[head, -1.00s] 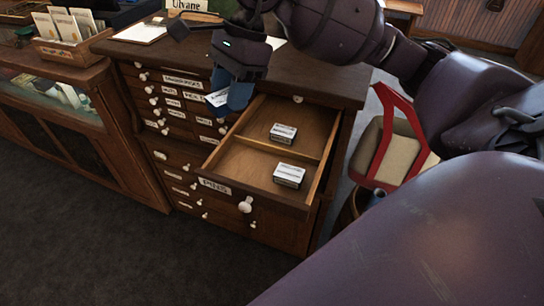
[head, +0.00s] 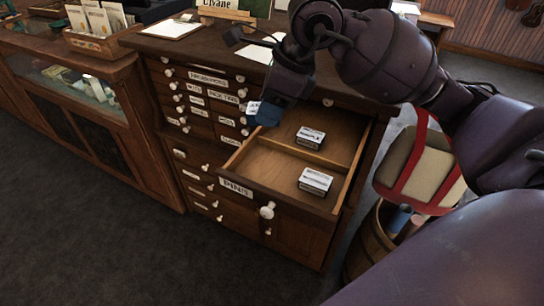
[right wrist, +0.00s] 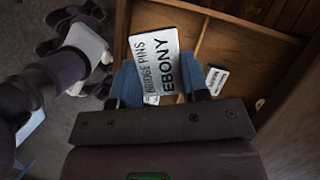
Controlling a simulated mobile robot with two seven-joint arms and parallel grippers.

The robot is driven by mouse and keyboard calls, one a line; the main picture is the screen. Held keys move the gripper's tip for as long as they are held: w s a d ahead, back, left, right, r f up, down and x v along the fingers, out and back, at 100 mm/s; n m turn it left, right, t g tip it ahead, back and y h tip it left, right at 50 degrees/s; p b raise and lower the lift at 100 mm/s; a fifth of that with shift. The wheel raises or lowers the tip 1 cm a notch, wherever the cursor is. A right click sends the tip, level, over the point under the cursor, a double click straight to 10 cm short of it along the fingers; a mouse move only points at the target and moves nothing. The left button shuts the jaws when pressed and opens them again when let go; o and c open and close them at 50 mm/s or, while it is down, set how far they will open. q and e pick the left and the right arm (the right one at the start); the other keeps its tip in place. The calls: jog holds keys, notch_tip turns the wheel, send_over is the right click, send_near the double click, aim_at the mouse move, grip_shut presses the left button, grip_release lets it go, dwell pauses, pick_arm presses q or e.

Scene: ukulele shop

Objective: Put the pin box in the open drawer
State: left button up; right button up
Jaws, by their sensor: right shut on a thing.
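My right gripper (head: 266,110) is shut on a small white pin box (head: 253,107). In the right wrist view the box (right wrist: 156,62) sits between the blue fingers (right wrist: 160,84) and reads "BRIDGE PINS EBONY". It looks tilted. The open drawer (head: 262,168), labelled PINS, is pulled out of the wooden cabinet. The gripper is at the drawer's left edge, near its back, and appears above it. Two similar boxes lie in the drawer, one (head: 311,138) behind the divider and one (head: 315,181) in front.
The wooden cabinet (head: 210,55) has several shut, labelled drawers with white knobs. A glass-fronted counter (head: 75,80) stands at the left. A red-framed chair (head: 425,170) and a wooden barrel (head: 372,240) stand right of the drawer. The floor in front is clear.

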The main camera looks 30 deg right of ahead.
send_over(264, 167)
jog(key=d, duration=0.1)
jog(key=f, duration=0.5)
jog(key=s+f+b, duration=0.1)
jog(key=f, duration=0.1)
jog(key=shift+f, duration=0.15)
jog(key=shift+f+b, duration=0.4)
jog(key=shift+f, duration=2.35)
jog(key=shift+w+f, duration=0.1)
jog(key=shift+f, duration=0.1)
jog(key=o, duration=1)
jog(key=shift+c, duration=0.2)
